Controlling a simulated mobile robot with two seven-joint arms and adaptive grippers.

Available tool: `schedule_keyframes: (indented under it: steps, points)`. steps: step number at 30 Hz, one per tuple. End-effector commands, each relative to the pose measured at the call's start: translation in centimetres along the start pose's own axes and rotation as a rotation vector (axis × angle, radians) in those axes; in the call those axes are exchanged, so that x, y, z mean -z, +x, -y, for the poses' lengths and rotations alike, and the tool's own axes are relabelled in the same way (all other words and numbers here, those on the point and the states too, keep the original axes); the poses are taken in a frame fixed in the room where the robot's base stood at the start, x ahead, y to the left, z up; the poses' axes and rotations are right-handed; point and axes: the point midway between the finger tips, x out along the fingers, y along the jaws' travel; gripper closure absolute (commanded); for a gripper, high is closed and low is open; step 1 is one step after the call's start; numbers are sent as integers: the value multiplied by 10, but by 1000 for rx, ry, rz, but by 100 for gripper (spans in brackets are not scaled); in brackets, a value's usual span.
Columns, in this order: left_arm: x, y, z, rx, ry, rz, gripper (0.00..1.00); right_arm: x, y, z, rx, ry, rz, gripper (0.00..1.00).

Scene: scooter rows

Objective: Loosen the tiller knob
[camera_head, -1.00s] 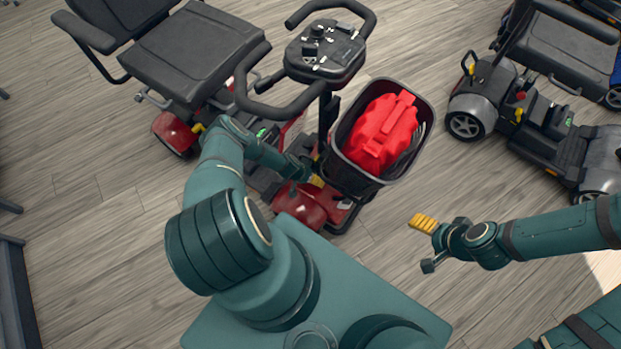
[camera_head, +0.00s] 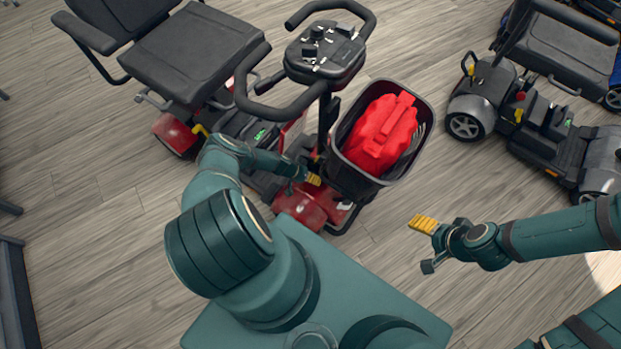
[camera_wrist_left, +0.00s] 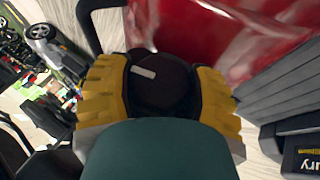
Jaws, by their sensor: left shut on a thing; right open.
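The tiller knob (camera_wrist_left: 162,88) is dark and round with a short white mark on it. It sits between the yellow finger pads of my left gripper (camera_wrist_left: 160,98), which is shut on it. In the head view my left gripper (camera_head: 314,179) is at the lower tiller of the red scooter (camera_head: 302,205), left of the basket. The knob itself is hidden there. My right gripper (camera_head: 427,245) is open and empty, above bare floor right of the scooter.
A black basket (camera_head: 352,180) on the scooter's front holds a red bag (camera_head: 382,132), close beside my left gripper. The handlebar console (camera_head: 325,52) stands above the tiller. Another scooter (camera_head: 540,120) is parked at the right. The wood floor between is clear.

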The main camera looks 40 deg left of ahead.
Motion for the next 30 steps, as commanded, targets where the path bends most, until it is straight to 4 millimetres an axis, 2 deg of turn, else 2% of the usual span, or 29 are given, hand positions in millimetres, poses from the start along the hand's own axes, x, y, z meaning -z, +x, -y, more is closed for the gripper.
schedule_keyframes:
  steps: [12,27,28,30]
  points:
    - [1,1,0,-193,-82,-2,79,0,0,0,0,0,0,24]
    - [1,-1,0,-231,-95,-3,79,0,0,0,0,0,0,24]
    - [1,-1,0,-231,-95,-3,37,0,0,0,0,0,0,24]
    - [1,-1,0,-230,-95,-3,13,0,0,0,0,0,0,24]
